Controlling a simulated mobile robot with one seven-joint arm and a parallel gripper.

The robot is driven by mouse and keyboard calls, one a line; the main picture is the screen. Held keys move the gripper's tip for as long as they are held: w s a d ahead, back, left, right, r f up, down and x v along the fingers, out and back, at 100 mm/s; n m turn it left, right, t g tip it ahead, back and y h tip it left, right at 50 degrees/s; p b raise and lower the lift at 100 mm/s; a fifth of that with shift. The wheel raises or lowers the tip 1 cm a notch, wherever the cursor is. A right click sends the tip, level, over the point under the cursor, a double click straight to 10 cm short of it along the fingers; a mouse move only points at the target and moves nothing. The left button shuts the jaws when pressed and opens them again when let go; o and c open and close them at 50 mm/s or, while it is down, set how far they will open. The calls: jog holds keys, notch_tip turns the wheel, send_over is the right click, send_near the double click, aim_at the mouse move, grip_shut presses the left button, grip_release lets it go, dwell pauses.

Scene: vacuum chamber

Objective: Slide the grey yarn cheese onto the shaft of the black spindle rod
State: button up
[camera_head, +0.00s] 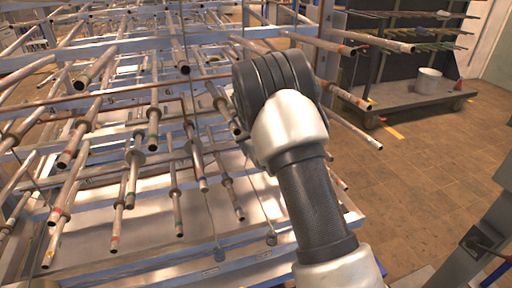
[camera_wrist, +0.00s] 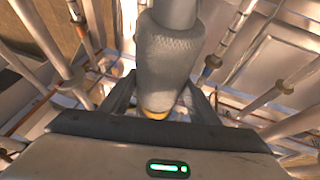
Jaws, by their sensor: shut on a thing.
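In the wrist view, my gripper (camera_wrist: 159,98) is shut on the grey yarn cheese (camera_wrist: 168,55), with one dark finger on each side of it. The cheese is a thick grey textured body with a smoother grey section at the top of the picture and a yellow-orange patch at its near end. In the head view my own arm hides the gripper and the cheese. Many rods stick out of the rack, some with dark ends or collars. I cannot tell which of them is the black spindle rod, nor whether the cheese touches any rod.
The rack (camera_head: 110,47) of crossing bars and protruding rods fills the left and middle, close around my gripper. A low trolley (camera_head: 400,95) with a white bucket (camera_head: 428,80) stands at the back right. The tiled floor (camera_head: 440,160) on the right is mostly clear.

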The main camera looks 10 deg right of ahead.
jog(key=shift+w, duration=0.2)
jog(key=o, duration=1.4)
jog(key=shift+s, duration=0.15)
